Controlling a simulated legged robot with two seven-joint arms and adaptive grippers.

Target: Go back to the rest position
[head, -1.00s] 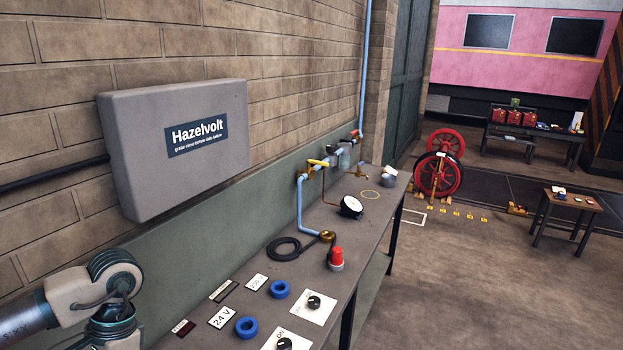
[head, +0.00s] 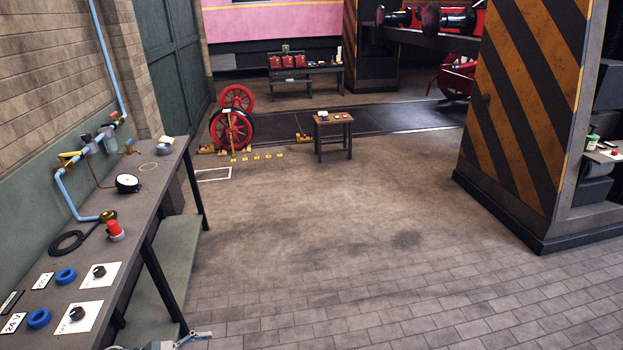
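Part of my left gripper (head: 190,339) shows at the bottom edge of the head view, just right of the bench's near leg. Most of it is cut off by the frame, so its opening cannot be made out. I see nothing held in the small part that shows. My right gripper is not in view.
A workbench (head: 150,205) runs along the left wall with blue rings (head: 66,275), a red beacon (head: 115,230), a gauge (head: 128,183) and pipework. Red wheels (head: 231,130) and a small table (head: 333,136) stand farther off. A striped pillar (head: 520,120) stands right. The middle floor is clear.

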